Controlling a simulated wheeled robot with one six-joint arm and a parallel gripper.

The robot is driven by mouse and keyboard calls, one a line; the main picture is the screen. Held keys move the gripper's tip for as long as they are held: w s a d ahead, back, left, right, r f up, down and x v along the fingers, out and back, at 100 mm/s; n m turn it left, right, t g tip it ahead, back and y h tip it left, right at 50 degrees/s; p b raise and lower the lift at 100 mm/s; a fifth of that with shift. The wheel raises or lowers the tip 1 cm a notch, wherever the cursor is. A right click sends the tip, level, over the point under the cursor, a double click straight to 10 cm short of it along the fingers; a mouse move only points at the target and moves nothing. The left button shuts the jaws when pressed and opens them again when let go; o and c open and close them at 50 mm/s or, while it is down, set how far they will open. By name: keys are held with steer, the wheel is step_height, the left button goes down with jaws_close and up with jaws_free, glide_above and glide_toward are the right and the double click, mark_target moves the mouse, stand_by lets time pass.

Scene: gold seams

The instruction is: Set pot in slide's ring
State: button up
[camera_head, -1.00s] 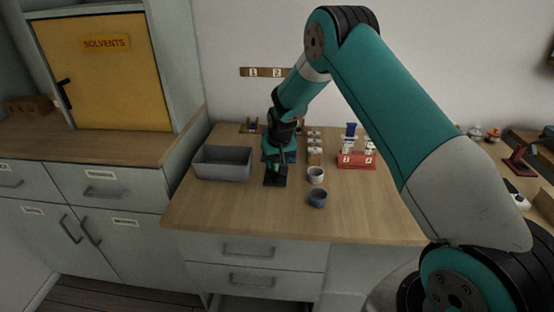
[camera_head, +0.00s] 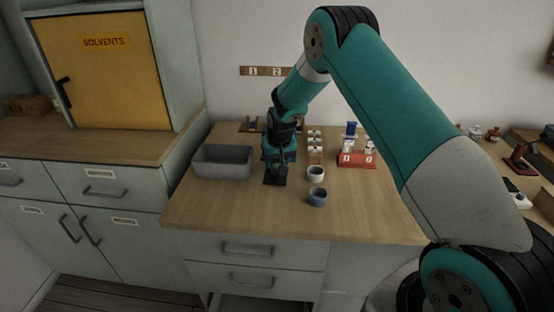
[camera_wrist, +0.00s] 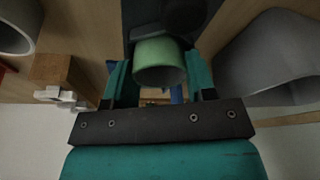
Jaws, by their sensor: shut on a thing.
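The green pot (camera_wrist: 160,62) sits between the two teal fingers of my gripper (camera_wrist: 160,78) in the wrist view, and the gripper is shut on it. In the head view my gripper (camera_head: 279,160) is low over the bench, at the back edge of a dark slide (camera_head: 275,181). The slide also shows in the wrist view (camera_wrist: 135,22), just beyond the pot. A dark rounded shape lies on it there, too dim to make out as the ring. In the head view the pot is mostly hidden by my gripper; I cannot tell whether it touches the slide.
A grey bin (camera_head: 222,163) stands close on the left. A white cup (camera_head: 316,174) and a blue-grey cup (camera_head: 318,197) stand to the right. A wooden block with white pieces (camera_head: 315,156) and a red rack (camera_head: 357,161) stand behind them. The bench front is clear.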

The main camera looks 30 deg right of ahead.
stand_by(0.3)
steer(key=o, duration=1)
steer(key=shift+p+v, duration=1.75)
steer(key=shift+v, duration=0.8)
steer(key=b+v, duration=0.2)
steer(key=v, duration=1.5)
steer(key=shift+r, duration=0.15)
steer(key=shift+a, duration=0.1)
